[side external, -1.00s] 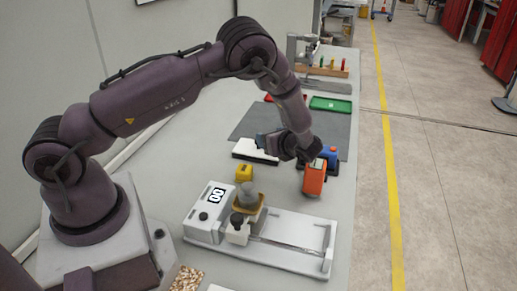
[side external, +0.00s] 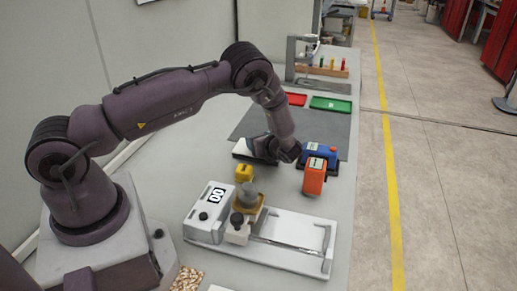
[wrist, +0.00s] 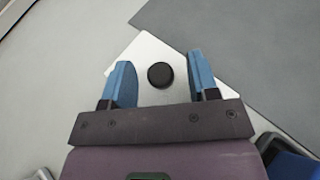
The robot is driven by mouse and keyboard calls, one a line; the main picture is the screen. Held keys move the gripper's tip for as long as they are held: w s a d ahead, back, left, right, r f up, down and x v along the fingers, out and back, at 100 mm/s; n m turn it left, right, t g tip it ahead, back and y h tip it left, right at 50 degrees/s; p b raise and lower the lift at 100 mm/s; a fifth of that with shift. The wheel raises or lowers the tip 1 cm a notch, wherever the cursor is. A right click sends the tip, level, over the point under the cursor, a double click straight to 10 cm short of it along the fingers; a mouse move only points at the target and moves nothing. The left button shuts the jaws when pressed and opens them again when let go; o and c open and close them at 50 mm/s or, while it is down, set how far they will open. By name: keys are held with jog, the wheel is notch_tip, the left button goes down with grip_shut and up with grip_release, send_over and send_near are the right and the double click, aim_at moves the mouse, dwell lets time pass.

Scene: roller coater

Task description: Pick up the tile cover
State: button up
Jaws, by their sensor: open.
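The tile cover is a flat white plate (wrist: 150,48) with a round black knob (wrist: 160,75), seen from above in the wrist view. In the side view the white plate (side external: 240,149) lies at the edge of the grey mat, partly hidden behind my gripper (side external: 262,149). In the wrist view my gripper (wrist: 160,68) is open, with one blue finger on each side of the knob. The fingers look apart from the knob, with nothing held. I cannot tell how far the fingertips are above the plate.
An orange block-shaped item (side external: 314,179) and a blue one (side external: 327,157) stand right of my gripper. A yellow item (side external: 244,173) and the coater (side external: 290,240) are in front. A green tray (side external: 331,103) and a red tray (side external: 296,99) lie behind the grey mat (side external: 330,128).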

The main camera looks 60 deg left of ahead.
jog(key=c, duration=1)
jog(key=shift+r, duration=0.1)
